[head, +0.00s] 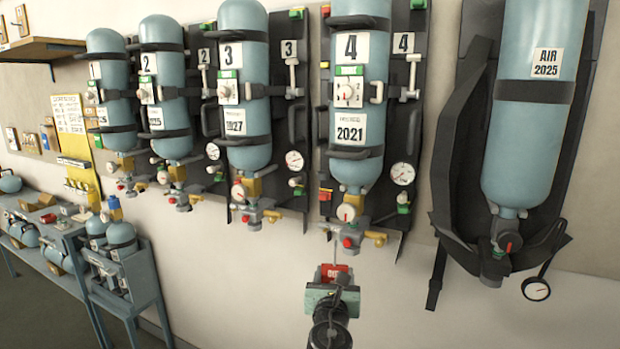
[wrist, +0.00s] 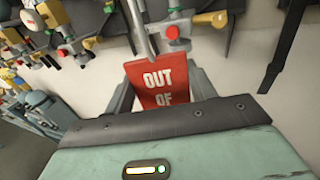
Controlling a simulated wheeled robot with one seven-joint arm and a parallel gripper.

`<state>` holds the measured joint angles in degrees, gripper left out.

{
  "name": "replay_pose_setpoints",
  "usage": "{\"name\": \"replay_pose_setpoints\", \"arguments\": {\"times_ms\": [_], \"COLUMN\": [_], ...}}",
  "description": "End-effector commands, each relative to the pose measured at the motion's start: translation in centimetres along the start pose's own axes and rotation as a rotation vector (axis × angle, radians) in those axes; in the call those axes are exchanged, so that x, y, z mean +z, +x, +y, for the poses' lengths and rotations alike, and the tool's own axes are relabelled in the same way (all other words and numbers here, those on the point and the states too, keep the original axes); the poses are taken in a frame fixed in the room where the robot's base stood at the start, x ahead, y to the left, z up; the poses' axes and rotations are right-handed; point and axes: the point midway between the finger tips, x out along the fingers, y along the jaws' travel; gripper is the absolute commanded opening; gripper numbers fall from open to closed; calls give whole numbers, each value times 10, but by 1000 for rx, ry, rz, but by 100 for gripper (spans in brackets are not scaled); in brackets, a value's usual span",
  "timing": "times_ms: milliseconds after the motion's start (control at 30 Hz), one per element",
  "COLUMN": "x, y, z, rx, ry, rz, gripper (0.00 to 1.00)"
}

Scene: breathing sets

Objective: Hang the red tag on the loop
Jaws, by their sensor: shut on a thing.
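The red tag (head: 338,271) is in my gripper (head: 333,281), below cylinder set 4 (head: 358,100) and in front of the pale wall. In the wrist view, the red tag (wrist: 160,82) stands up between the two grey fingers, its white letters reading "OUT OF"; its lower part is hidden behind the gripper body. A thin grey metal piece (wrist: 138,28) reaches down to the tag's top edge in the wrist view. I cannot tell whether it touches the tag, or whether it is the loop.
Valve fittings with a red knob (head: 347,243) hang just above the tag. A large AIR cylinder (head: 527,120) in a black harness is at right, with a gauge (head: 536,289) low beside it. Sets 1 to 3 line the wall at left. A blue bench (head: 70,235) stands lower left.

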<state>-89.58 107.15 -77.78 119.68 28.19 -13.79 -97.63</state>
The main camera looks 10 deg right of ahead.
Motion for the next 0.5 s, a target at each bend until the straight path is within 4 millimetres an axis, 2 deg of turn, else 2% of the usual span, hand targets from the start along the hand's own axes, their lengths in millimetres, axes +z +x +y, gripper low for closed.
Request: {"name": "replay_pose_setpoints", "arguments": {"times_ms": [33,200,300,400,500], "x": [38,121,161,190,208], "y": [-9,-41,-59,-75,-85], "z": [14,34,39,41,41], "rx": [-26,-144,-204,-252,-283], "ry": [8,9,8,3,1], "rz": [0,4,5,5,5], "gripper": [34,34,34,34,34]}}
